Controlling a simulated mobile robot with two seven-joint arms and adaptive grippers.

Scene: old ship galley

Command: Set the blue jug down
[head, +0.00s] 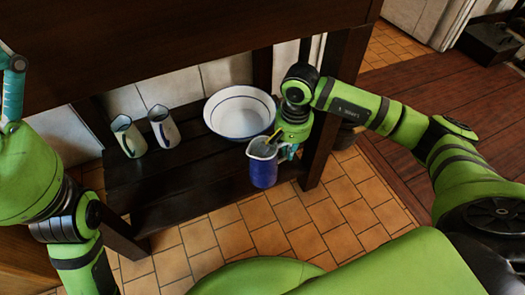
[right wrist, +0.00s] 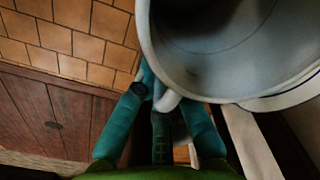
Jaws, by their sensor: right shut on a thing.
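The blue jug (head: 263,170), with a pale upper part and rim, is roughly upright at the front edge of the dark wooden shelf (head: 190,180). My right gripper (head: 287,151) is at its right side, shut on its handle. In the right wrist view the jug's pale inside (right wrist: 235,45) fills the upper right, and the handle (right wrist: 168,101) sits between my teal fingers. The jug appears to hang in front of the shelf; its base's exact height is unclear. Part of my left gripper (head: 14,95) shows at the left edge; its jaws are unclear.
Two pale jugs (head: 128,137) (head: 163,128) stand on the shelf's left part. A white bowl with a blue line (head: 240,112) is behind the blue jug. A dark post (head: 335,110) rises right of it. Bare shelf lies between the pale jugs and bowl. The tiled floor (head: 230,238) is clear.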

